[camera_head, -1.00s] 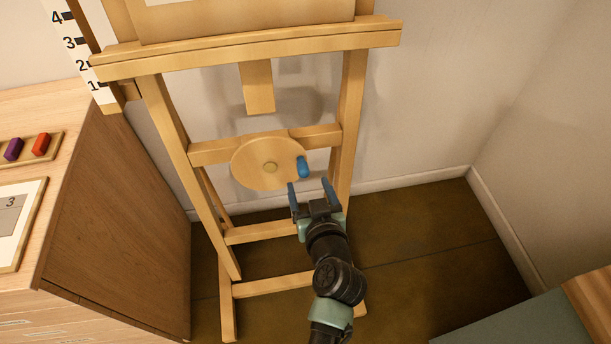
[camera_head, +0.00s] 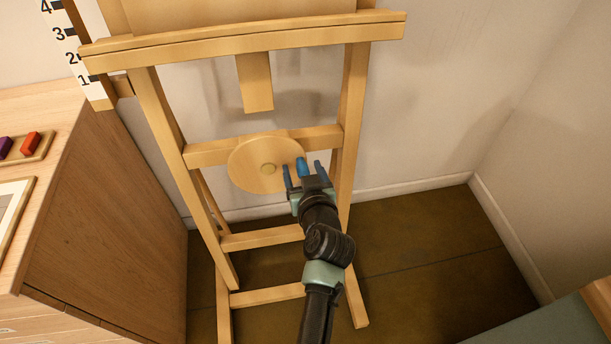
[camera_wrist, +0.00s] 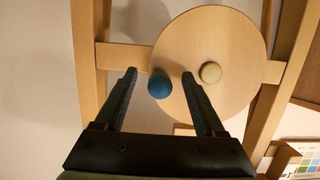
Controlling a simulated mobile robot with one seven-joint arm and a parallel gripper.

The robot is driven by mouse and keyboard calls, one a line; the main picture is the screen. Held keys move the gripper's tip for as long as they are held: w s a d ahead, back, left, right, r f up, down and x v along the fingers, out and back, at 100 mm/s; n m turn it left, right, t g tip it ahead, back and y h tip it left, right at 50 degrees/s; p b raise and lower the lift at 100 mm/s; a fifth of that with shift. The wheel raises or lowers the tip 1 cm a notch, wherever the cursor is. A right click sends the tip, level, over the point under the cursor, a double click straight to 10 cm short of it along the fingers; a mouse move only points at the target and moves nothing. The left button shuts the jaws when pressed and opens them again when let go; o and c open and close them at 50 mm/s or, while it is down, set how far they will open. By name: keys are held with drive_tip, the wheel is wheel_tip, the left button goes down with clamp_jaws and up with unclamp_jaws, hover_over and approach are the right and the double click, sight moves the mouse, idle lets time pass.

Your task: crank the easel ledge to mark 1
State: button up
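The wooden easel stands against the wall, with its ledge (camera_head: 250,45) across the upper part. The ledge's left end is beside the numbered scale (camera_head: 71,50), close to marks 1 and 2. The round crank disc (camera_head: 252,175) is on the easel's crossbar, with a pale hub at its middle. The blue crank knob (camera_head: 301,166) is at the disc's right side. My gripper (camera_head: 305,172) is open, with its fingers on either side of the knob. In the wrist view the blue knob (camera_wrist: 159,85) lies between the open fingers, with gaps on both sides.
A wooden cabinet (camera_head: 110,210) stands to the left, with a small tray of purple and red blocks (camera_head: 22,147) on top. A green-grey surface (camera_head: 550,325) is at the lower right. The floor right of the easel is clear.

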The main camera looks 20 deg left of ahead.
clamp_jaws()
drive_tip(key=f+b, duration=0.3)
drive_tip(key=f, duration=0.1)
drive_tip(key=shift+s, duration=0.3)
drive_tip(key=shift+r, duration=0.1)
drive_tip(key=shift+a+b, duration=0.1)
drive_tip(key=shift+b, duration=0.2)
